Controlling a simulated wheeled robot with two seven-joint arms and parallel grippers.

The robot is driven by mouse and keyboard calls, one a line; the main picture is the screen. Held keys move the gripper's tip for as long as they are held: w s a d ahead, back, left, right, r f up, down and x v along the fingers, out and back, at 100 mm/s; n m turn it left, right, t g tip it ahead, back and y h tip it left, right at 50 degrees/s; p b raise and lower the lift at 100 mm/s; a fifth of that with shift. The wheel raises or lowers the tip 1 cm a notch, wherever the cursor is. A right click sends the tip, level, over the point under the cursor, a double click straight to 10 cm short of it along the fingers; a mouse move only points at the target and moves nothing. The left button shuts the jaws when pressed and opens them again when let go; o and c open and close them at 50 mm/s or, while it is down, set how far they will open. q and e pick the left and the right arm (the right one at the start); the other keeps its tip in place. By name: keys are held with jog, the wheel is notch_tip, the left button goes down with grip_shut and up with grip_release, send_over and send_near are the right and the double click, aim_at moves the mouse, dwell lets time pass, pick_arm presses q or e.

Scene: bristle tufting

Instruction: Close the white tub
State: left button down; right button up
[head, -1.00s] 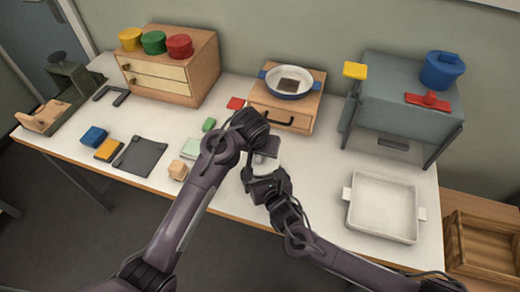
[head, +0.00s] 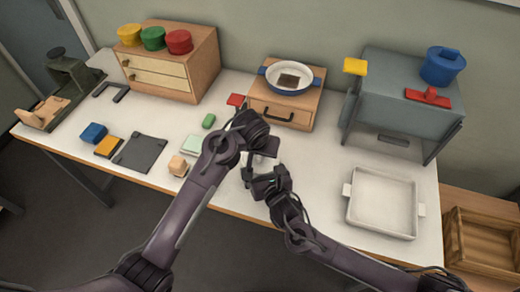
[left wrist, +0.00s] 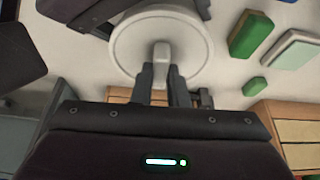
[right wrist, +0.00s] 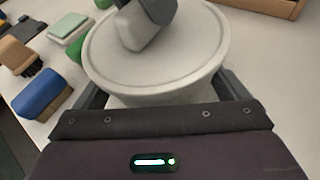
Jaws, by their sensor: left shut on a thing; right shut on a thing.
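The white tub (right wrist: 150,100) shows in the right wrist view, with a round white lid (right wrist: 110,65) at its top. The lid looks level and seated or nearly so; I cannot tell whether a thin gap is left. My right gripper (right wrist: 160,90) is shut on the tub's body, one finger on each side. My left gripper (left wrist: 161,72) is shut on the upright handle (left wrist: 161,52) in the middle of the lid. In the head view my left gripper (head: 264,148) and right gripper (head: 258,184) meet near the table's front edge and mostly hide the tub.
A wooden drawer box (head: 287,109) with a pan (head: 290,78) stands behind. A white tray (head: 382,203) lies to the right, below a grey shelf unit (head: 400,95). Small blocks, including a wooden one (head: 178,166), and a dark mat (head: 140,153) lie to the left.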

pick_arm(q)
jog(key=shift+f, duration=0.6)
jog(key=c, duration=1.3)
grip_release()
jog(key=shift+c, duration=0.2)
jog(key=v, duration=1.2)
pick_arm(e)
jog(key=o, duration=1)
jog(key=shift+o, duration=0.2)
